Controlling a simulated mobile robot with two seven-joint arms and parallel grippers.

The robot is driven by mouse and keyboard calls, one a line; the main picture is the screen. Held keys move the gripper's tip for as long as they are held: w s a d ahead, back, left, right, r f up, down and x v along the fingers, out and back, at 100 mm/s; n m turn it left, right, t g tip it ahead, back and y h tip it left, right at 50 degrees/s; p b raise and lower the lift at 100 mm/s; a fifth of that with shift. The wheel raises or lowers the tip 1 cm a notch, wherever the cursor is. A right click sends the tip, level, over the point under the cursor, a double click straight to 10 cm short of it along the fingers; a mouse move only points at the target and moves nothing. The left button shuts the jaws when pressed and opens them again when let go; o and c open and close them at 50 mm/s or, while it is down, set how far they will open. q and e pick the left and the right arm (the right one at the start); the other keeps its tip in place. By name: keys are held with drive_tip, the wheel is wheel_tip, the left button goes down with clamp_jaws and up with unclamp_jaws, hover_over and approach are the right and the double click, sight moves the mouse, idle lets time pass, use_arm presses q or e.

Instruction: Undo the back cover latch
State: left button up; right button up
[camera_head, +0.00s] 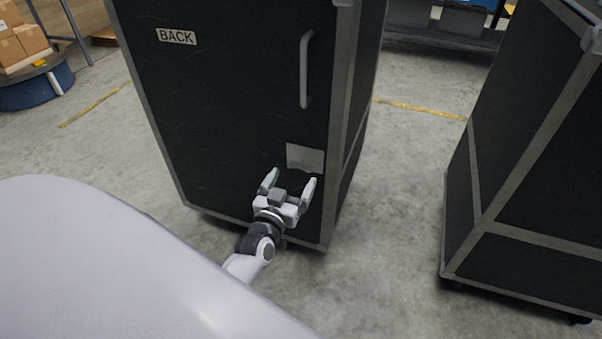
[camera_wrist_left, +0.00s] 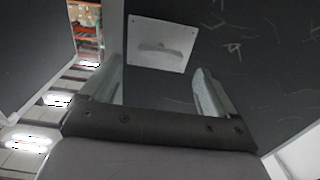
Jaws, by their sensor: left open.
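The back cover (camera_head: 230,100) is the dark face of a tall black case with grey edges, marked by a white BACK label (camera_head: 176,37). The latch is a light square plate (camera_head: 305,157) low on the cover near its right edge. In the left wrist view the latch plate (camera_wrist_left: 162,42) shows a raised, curved piece across its middle. My left gripper (camera_head: 289,184) is open and empty, just in front of and below the plate in the head view. Its fingers (camera_wrist_left: 157,75) appear apart from the plate. My right gripper is out of view.
A grey vertical handle (camera_head: 306,70) is on the upper right of the cover. A second black case (camera_head: 530,150) stands to the right, with a floor gap between. Cardboard boxes (camera_head: 22,42) sit at far left. Concrete floor (camera_head: 400,190) is clear between the cases.

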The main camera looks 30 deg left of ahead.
sight(299, 169)
use_arm(q)
drive_tip(key=shift+b+x, duration=0.6)
drive_tip(key=shift+x, duration=1.65)
drive_tip(key=c, duration=1.1)
